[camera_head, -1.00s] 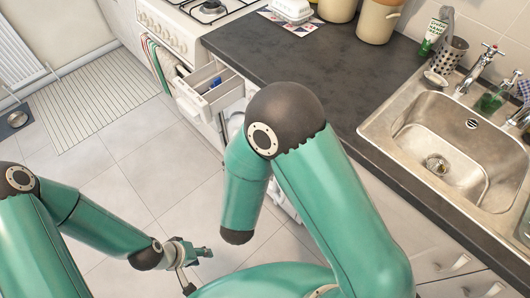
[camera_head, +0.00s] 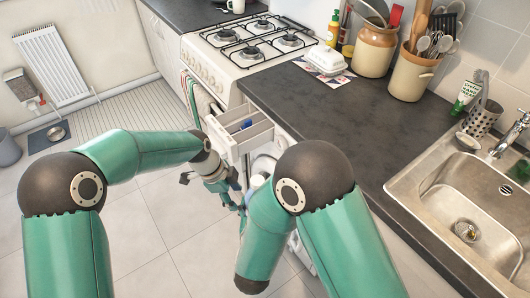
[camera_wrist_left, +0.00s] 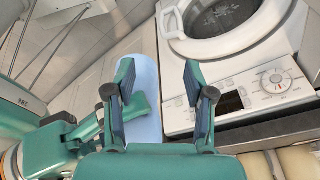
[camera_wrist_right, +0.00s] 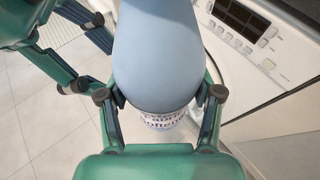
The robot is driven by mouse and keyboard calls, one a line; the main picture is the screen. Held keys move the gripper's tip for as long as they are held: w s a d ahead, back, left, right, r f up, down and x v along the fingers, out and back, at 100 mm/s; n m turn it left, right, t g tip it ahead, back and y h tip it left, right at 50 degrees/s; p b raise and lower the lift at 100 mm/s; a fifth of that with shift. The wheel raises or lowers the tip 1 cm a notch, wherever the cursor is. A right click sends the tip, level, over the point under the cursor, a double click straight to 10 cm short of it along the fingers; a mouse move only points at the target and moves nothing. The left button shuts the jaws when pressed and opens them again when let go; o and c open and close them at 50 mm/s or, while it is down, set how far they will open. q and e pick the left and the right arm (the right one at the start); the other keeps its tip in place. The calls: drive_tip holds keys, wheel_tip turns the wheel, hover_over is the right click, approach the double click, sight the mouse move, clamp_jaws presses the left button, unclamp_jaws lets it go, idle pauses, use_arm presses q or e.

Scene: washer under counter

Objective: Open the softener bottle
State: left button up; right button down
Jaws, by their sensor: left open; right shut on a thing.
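The softener bottle (camera_wrist_right: 158,50) is light blue, with a printed label (camera_wrist_right: 162,118) in the right wrist view. My right gripper (camera_wrist_right: 162,93) is shut on the bottle, one finger on each side. In the head view only a little of the bottle (camera_head: 258,180) shows behind my right arm, which hides the right gripper. My left gripper (camera_wrist_left: 158,78) is open, and the bottle (camera_wrist_left: 146,65) shows beyond and between its fingers. Contact between the left fingers and the bottle cannot be told. The cap is not clearly visible.
The white washer (camera_wrist_left: 240,80) with its round door stands close beside the bottle. An open drawer (camera_head: 240,130) juts out below the dark counter (camera_head: 320,105). The stove (camera_head: 245,55) and sink (camera_head: 450,200) are farther off.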

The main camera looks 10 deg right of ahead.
use_arm(q)
drive_tip(key=w+d+r+m, duration=0.1)
drive_tip(key=d+r+m, duration=0.1)
drive_tip(key=r+m, duration=0.3)
drive_tip(key=w+d+r+m, duration=0.1)
drive_tip(key=d+r+m, duration=0.2)
drive_tip(key=r, duration=0.5)
drive_tip(key=s+d+r+m+y, duration=0.1)
drive_tip(key=s+r+m, duration=0.1)
drive_tip(key=s+d+r+m+y, duration=0.1)
drive_tip(key=r+m, duration=0.1)
drive_tip(key=r, duration=0.1)
drive_tip(key=s+r+m+y, duration=0.1)
drive_tip(key=s+r, duration=0.1)
drive_tip(key=shift+s+d+r+m, duration=0.3)
drive_tip(key=shift+s+d+m, duration=0.05)
drive_tip(key=shift+d+m, duration=0.05)
drive_tip(key=shift+s+r, duration=0.2)
drive_tip(key=shift+s, duration=0.1)
drive_tip(key=shift+s+f+m+y, duration=0.1)
drive_tip(key=shift+s+m+y, duration=0.05)
drive_tip(key=shift+m+y, duration=0.15)
drive_tip(key=shift+f, duration=3.85)
drive_tip(key=shift+d, duration=0.1)
clamp_jaws()
